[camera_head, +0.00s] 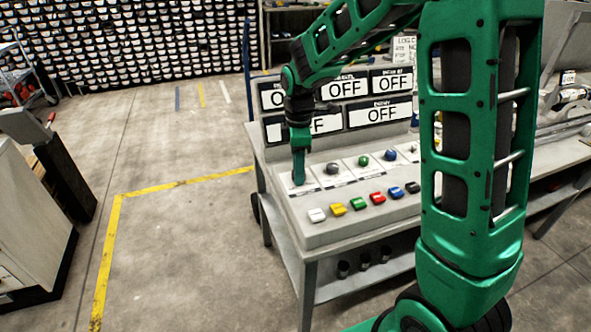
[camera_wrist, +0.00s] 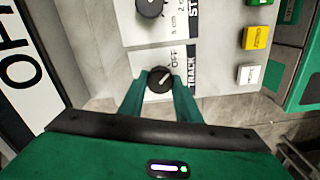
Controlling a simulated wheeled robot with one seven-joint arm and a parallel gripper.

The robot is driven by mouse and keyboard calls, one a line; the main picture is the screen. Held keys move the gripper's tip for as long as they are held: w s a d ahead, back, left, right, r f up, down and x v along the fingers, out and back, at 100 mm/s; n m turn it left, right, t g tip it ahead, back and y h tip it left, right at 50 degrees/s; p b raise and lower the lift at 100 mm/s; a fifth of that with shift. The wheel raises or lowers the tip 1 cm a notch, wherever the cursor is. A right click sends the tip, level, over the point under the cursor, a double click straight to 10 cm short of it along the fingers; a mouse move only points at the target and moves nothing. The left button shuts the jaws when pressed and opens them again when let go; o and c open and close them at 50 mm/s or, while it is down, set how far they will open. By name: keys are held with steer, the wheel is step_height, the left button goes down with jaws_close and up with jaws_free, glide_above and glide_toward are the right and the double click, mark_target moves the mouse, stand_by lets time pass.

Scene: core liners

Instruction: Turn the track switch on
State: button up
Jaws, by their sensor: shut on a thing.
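The track switch (camera_wrist: 158,79) is a round black knob with a light pointer line, on a white plate labelled TRACK with OFF printed beside it. It shows in the wrist view. The pointer is slanted; I cannot tell which setting it marks. My gripper (camera_wrist: 160,90) is shut on this knob, one green finger on each side. In the head view my gripper (camera_head: 298,180) points down at the leftmost plate of the panel (camera_head: 313,227) and hides the knob there.
Another dark knob (camera_wrist: 150,5) sits beside the track switch. Coloured buttons, including a white (camera_head: 316,215) and a yellow one (camera_head: 338,209), line the panel's front. OFF signs (camera_head: 345,88) stand behind. Open floor (camera_head: 170,240) lies left, with yellow tape.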

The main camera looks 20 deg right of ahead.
steer(key=m, duration=0.4)
steer(key=shift+w+m, duration=0.1)
steer(key=shift+m, duration=0.3)
steer(key=m, duration=0.4)
steer(key=shift+m, duration=0.3)
steer(key=m, duration=0.4)
steer(key=shift+m, duration=0.3)
steer(key=shift+r+m, duration=0.1)
steer(key=shift+m, duration=1.8)
steer(key=o, duration=1)
steer(key=shift+o, duration=0.3)
